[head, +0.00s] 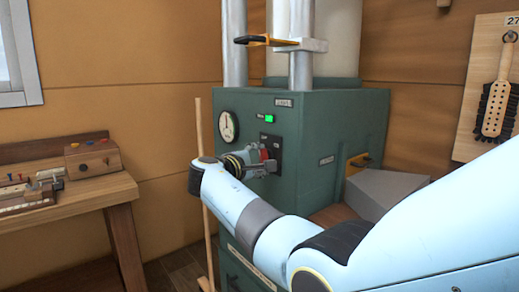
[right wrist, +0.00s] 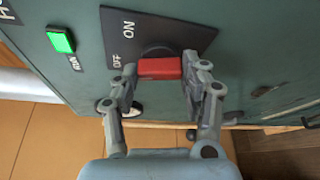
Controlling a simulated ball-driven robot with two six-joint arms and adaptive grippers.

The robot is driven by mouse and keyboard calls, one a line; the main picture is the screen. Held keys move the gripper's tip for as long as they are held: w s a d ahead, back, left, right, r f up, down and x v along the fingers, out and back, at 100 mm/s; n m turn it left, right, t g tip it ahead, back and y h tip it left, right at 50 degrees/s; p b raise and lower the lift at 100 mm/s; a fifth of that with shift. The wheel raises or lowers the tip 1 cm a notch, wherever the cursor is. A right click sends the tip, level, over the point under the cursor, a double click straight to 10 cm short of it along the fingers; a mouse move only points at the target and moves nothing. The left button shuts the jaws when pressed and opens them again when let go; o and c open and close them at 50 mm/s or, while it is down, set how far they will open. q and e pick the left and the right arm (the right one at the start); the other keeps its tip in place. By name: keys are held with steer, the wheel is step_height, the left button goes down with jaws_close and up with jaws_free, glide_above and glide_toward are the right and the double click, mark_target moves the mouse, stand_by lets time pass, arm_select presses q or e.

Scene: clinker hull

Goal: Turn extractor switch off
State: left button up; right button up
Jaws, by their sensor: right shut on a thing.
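The extractor switch is a red handle (right wrist: 158,68) on a dark plate (right wrist: 185,32) marked ON and OFF, on the green cabinet's front. In the right wrist view the handle lies crosswise, with the OFF mark near its left end and ON further up. My right gripper (right wrist: 158,80) is shut on the red handle, one finger at each end. In the head view the gripper (head: 262,160) partly covers the handle and plate. A green lamp (right wrist: 60,40) labelled RUN is lit; it also shows in the head view (head: 270,118). My left gripper is not in view.
The green cabinet (head: 335,125) carries a round gauge (head: 228,126) and metal pipes with a clamp (head: 268,41). A wooden stick (head: 202,125) leans left of it. A workbench (head: 85,195) with small tools stands at left. A grey wedge-shaped block (head: 385,190) sits at right.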

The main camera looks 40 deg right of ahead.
steer(key=shift+n+g+p, duration=0.3)
steer(key=shift+n+p, duration=0.5)
steer(key=o, duration=1.2)
steer(key=shift+c, duration=0.2)
steer(key=shift+a, duration=0.25)
steer(key=v, duration=0.7)
